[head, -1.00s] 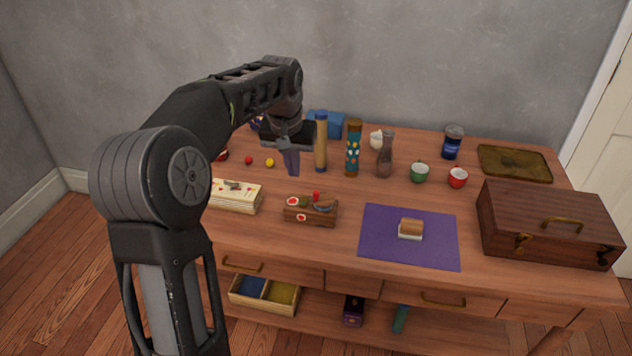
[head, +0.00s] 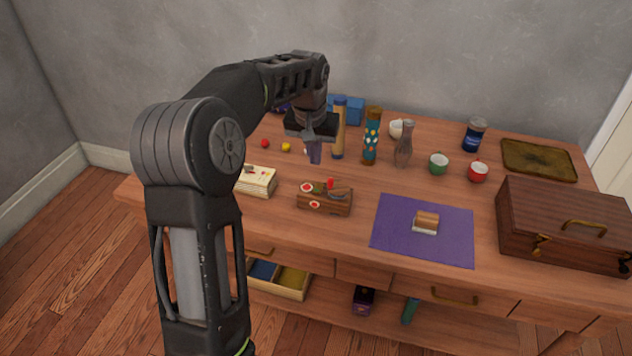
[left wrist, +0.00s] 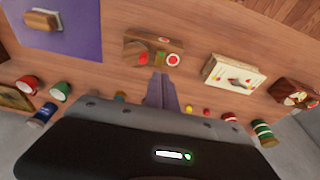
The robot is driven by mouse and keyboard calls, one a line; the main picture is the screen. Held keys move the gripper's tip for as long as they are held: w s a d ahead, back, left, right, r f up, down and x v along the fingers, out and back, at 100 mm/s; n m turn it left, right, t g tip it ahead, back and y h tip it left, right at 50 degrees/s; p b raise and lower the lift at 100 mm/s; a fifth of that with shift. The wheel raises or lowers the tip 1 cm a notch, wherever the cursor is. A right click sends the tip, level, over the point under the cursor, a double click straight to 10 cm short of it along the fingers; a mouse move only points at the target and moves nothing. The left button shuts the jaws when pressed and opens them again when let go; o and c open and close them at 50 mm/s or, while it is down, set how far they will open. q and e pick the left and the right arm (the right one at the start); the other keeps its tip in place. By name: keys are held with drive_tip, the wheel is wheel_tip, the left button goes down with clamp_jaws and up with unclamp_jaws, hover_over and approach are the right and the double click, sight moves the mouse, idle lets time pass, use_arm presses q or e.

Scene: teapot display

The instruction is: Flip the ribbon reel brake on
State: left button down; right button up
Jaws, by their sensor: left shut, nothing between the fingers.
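A wooden block (head: 325,203) stands on the table left of the purple mat. It carries red-and-white round faces, a green part, a small red upright piece (head: 331,184) and a grey curved part. It looks like the ribbon reel; I cannot tell which way its brake is set. The block also shows in the left wrist view (left wrist: 140,54). My left gripper (head: 314,156) is shut and empty, pointing down behind the block and above the table, apart from it. Its fingers show in the left wrist view (left wrist: 160,90), just below the block there. My right gripper is not in view.
A cream box (head: 258,181) lies left of the block. The purple mat (head: 400,245) with a small wooden-topped item (head: 427,222) is to the right. A tan cylinder (head: 339,135) and patterned bottle (head: 372,135) stand behind. A wooden case (head: 565,222) is far right.

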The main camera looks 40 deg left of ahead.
sight(317, 190)
use_arm(q)
drive_tip(key=x, duration=0.6)
drive_tip(key=s+x, duration=0.1)
drive_tip(key=x, duration=0.1)
drive_tip(key=shift+d+f, duration=0.15)
drive_tip(key=shift+f, duration=0.75)
drive_tip(key=shift+s+d+f, duration=0.1)
drive_tip(key=shift+f, duration=0.3)
drive_tip(key=shift+r, duration=0.15)
drive_tip(key=shift+w+a+r+p, duration=0.15)
drive_tip(key=shift+w+p, duration=0.1)
drive_tip(key=shift+w, duration=0.1)
drive_tip(key=shift+w+a+r+p, duration=0.1)
drive_tip(key=shift+w+r+p, duration=0.1)
drive_tip(key=shift+w, duration=0.1)
